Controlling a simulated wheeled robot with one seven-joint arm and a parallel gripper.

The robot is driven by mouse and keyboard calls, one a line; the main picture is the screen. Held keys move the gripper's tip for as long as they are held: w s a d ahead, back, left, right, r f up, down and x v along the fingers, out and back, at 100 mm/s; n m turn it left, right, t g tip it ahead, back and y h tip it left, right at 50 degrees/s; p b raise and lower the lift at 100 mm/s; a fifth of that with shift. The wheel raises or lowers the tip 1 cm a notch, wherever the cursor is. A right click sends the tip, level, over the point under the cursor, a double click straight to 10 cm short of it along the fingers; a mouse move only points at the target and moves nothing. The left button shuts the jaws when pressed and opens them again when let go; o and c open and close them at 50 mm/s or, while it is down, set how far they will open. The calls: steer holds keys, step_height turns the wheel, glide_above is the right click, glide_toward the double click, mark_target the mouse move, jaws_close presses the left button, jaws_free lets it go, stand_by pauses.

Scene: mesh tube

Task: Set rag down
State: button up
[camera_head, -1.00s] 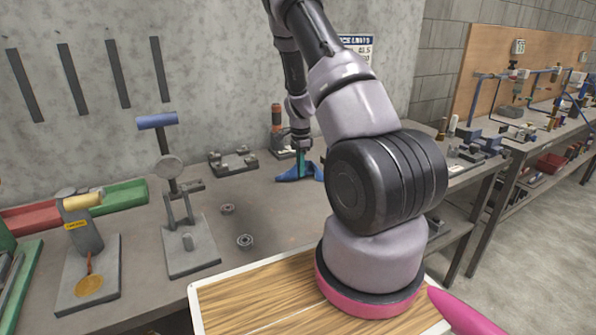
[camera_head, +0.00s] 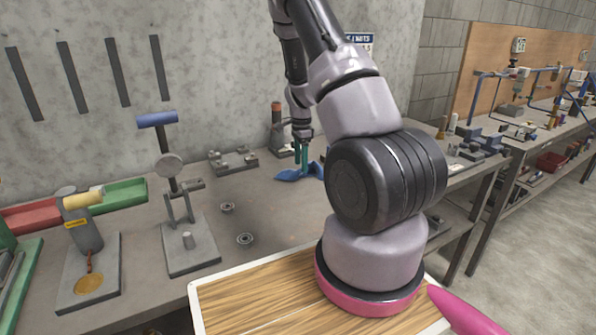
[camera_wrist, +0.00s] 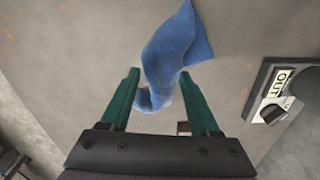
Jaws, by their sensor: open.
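The blue rag (camera_head: 291,174) lies crumpled on the grey workbench (camera_head: 285,222), towards the back near the wall. In the wrist view the rag (camera_wrist: 178,50) spreads from between the fingertips up to the top edge. My gripper (camera_head: 302,160) is above the rag with its green fingers pointing down. In the wrist view my gripper (camera_wrist: 158,76) is open, with the lower end of the rag between its two fingers and clear space beside it. My arm hides part of the bench to the right of the rag.
A grey fixture (camera_head: 233,159) stands left of the rag. A device with a brown-topped post (camera_head: 277,125) stands behind it. An "OUT" label (camera_wrist: 281,82) shows on a block at right in the wrist view. Two small round parts (camera_head: 245,239) lie on the open bench in front.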

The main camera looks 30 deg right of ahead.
step_height(320, 180, up, 7)
steer(key=s, duration=0.3)
steer(key=shift+a, duration=0.45)
steer(key=shift+w+d, duration=0.1)
steer(key=c, duration=0.6)
steer(key=shift+w+d+f+b, duration=0.1)
steer(key=shift+d+b, duration=0.25)
steer(key=shift+d, duration=0.05)
jaws_close()
steer(key=w+d+f, duration=0.1)
steer(key=d+f, duration=0.2)
steer(key=d, duration=0.2)
steer(key=shift+f, duration=0.25)
steer(key=shift+a, duration=0.1)
steer(key=shift+f+p, duration=0.35)
steer(key=shift+f, duration=2.9)
steer(key=shift+w, duration=0.1)
